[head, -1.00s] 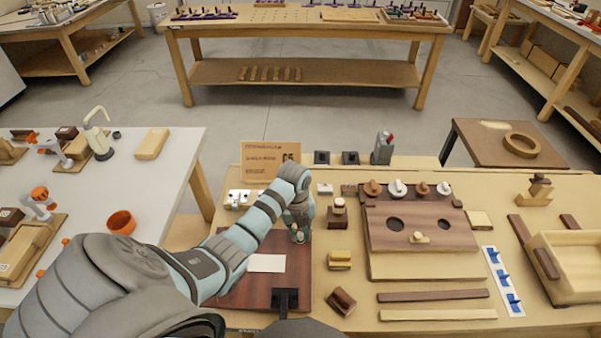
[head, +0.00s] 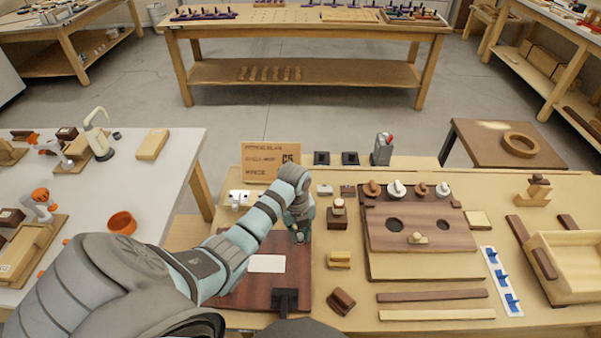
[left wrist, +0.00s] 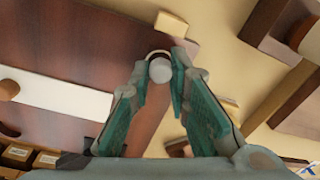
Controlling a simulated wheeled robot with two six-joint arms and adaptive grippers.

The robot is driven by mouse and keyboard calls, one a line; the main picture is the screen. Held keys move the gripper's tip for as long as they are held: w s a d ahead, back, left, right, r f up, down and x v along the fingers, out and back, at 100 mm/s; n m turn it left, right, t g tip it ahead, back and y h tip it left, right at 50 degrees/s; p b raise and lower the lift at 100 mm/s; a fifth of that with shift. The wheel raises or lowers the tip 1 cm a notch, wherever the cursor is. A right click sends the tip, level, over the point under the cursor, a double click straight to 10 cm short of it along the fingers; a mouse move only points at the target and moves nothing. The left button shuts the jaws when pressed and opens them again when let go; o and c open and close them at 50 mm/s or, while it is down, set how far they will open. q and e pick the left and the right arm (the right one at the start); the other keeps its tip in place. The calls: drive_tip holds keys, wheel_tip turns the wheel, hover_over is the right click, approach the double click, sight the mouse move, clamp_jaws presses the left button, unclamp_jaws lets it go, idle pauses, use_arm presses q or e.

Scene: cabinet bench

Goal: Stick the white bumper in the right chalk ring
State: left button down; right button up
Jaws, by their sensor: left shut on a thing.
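The white bumper (left wrist: 160,71) is a small round piece between the fingertips of my left gripper (left wrist: 163,78) in the left wrist view. My left gripper also shows in the head view (head: 300,237), pointing down at the upper right part of the dark red-brown board (head: 292,262). A thin pale arc, seemingly the right chalk ring (left wrist: 157,53), shows just behind the bumper near the board's edge. The fingers hide most of the ring. I cannot tell whether the bumper touches the board. My right gripper is not in view.
A white label (head: 267,263) and a black bracket (head: 285,299) are on the board. A brown block (head: 341,301) and a yellow-topped block (head: 339,260) stand to its right. A cardboard sign (head: 270,161) stands behind. A panel with two holes (head: 418,229) lies farther right.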

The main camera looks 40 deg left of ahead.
use_arm(q)
drive_tip(key=shift+f, duration=0.3)
drive_tip(key=shift+s+d+f, duration=0.1)
drive_tip(key=shift+s, duration=0.05)
idle(1.6)
drive_tip(key=shift+p, duration=0.4)
drive_tip(key=c, duration=1.4)
unclamp_jaws()
drive_tip(key=shift+c, duration=0.2)
drive_tip(key=o, duration=0.4)
